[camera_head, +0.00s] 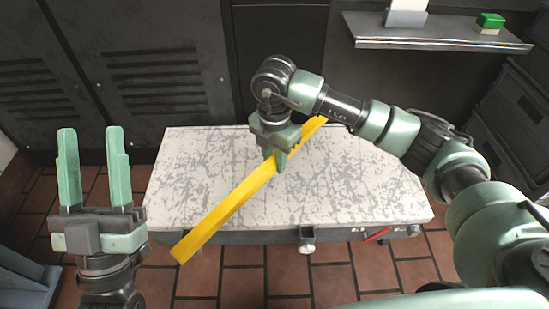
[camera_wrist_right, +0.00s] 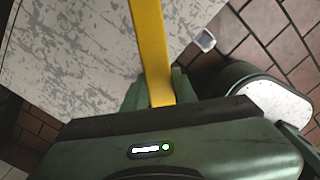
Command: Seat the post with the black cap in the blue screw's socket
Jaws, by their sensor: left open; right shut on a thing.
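My right gripper (camera_head: 279,160) is shut on a long yellow bar (camera_head: 225,208) over the worktable. The bar runs diagonally from the table's far side to past its front left edge. In the right wrist view, the yellow bar (camera_wrist_right: 150,45) runs up and away from between the fingers. I cannot tell whether it touches the tabletop. No black cap shows on its visible parts. My left gripper (camera_head: 92,140) is open and empty, pointing up, to the left of the table. I see no blue screw or socket in either view.
The worktable (camera_head: 390,195) has a worn white top, mostly bare. A pale knob (camera_head: 306,246) and a red handle (camera_head: 377,234) are at its front. A wall shelf (camera_head: 440,38) at top right holds a green block (camera_head: 490,20) and a white item (camera_head: 406,18). Dark cabinets (camera_head: 150,65) stand behind.

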